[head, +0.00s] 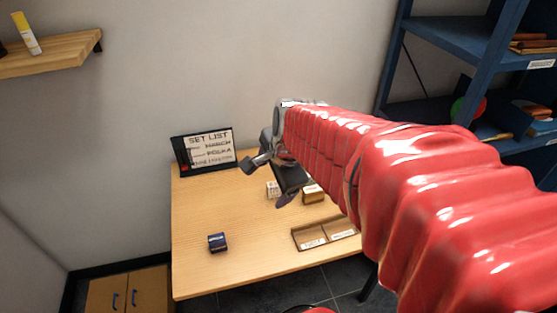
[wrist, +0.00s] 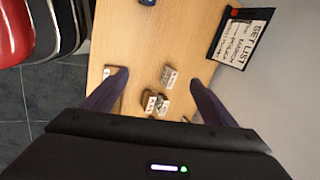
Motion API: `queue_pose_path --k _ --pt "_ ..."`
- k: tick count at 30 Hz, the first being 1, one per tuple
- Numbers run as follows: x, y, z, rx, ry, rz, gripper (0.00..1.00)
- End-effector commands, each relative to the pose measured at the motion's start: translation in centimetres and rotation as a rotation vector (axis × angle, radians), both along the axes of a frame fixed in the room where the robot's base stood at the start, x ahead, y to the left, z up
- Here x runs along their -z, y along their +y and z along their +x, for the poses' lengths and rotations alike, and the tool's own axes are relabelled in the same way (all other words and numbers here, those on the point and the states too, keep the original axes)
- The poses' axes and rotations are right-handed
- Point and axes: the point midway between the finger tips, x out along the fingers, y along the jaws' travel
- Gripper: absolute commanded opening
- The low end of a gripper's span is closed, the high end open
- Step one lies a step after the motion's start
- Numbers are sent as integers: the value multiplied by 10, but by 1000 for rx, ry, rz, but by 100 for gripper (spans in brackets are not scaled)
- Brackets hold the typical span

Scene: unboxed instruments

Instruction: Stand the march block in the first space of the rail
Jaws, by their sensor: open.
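My gripper (head: 268,182) is open above the back part of the table. In the wrist view its two fingers (wrist: 160,77) are wide apart, with a pale block (wrist: 168,76) and a brown block (wrist: 149,98) below and between them. The head view also shows a pale block (head: 273,189) and a brown block (head: 313,194), partly hidden by my arm. A dark blue block (head: 217,242) lies apart at front left. I cannot read which block is march. The brown rail (head: 297,240) lies near the front edge with two labels showing; my arm hides its right end.
A dark-framed set list board (head: 207,150) stands at the table's back left. The wooden table (head: 195,205) is clear around the blue block. A blue shelf unit (head: 450,45) stands at right, and a wall shelf (head: 55,55) hangs at upper left.

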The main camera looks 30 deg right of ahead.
Motion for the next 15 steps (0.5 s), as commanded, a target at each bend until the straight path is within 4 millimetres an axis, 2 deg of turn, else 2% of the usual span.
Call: queue_pose_path --k 6,15 --pt "24 -50 15 453 -6 186 80" --pt "62 -123 22 1081 -40 432 80"
